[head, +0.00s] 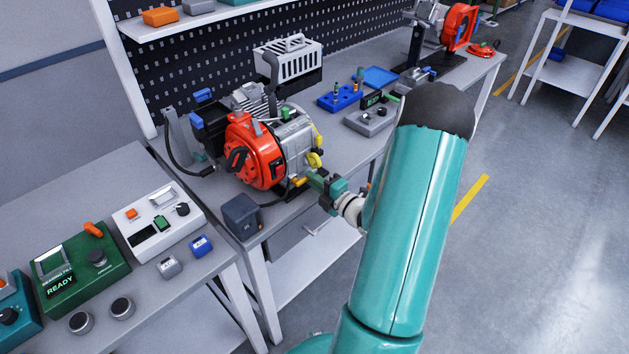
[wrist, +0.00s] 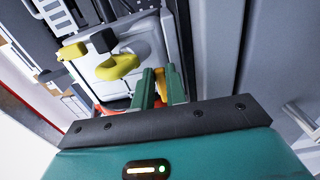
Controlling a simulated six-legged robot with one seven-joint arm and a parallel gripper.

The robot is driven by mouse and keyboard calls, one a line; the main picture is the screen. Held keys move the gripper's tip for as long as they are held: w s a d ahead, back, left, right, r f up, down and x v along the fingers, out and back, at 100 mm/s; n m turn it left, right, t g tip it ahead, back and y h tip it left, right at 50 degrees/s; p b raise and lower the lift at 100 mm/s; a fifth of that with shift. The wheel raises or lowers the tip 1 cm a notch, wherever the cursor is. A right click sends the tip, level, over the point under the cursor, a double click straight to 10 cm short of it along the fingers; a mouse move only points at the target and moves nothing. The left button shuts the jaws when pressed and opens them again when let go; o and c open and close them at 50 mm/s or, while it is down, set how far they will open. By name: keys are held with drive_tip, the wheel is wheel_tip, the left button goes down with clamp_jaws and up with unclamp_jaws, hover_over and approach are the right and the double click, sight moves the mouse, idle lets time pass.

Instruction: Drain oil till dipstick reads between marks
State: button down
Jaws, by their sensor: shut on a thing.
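The engine, with a red-orange fan housing (head: 252,150) and a grey metal body (head: 296,132), stands on the bench. Two yellow parts are on its right side, an upper one and a lower yellow handle (head: 315,159); the handle shows large in the wrist view (wrist: 118,67). My gripper (head: 308,180) is at the engine's lower right side. Its green fingers (wrist: 161,88) are shut on a small orange-yellow part (head: 299,182), mostly hidden between them. I cannot tell whether it is the drain fitting. No dipstick marks or flowing oil can be made out.
A dark grey box (head: 241,215) stands at the bench's front corner. A blue block with pegs (head: 340,97) and a grey control box (head: 370,120) are behind the engine. A side table with a green READY box (head: 80,262) is at left. Open floor lies at right.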

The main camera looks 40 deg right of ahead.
drive_tip(key=shift+s+f, duration=0.1)
drive_tip(key=c, duration=1.4)
unclamp_jaws()
drive_tip(key=shift+c, duration=0.2)
drive_tip(key=s, duration=1.3)
drive_tip(key=shift+s+d, duration=0.2)
drive_tip(key=shift+s, duration=0.2)
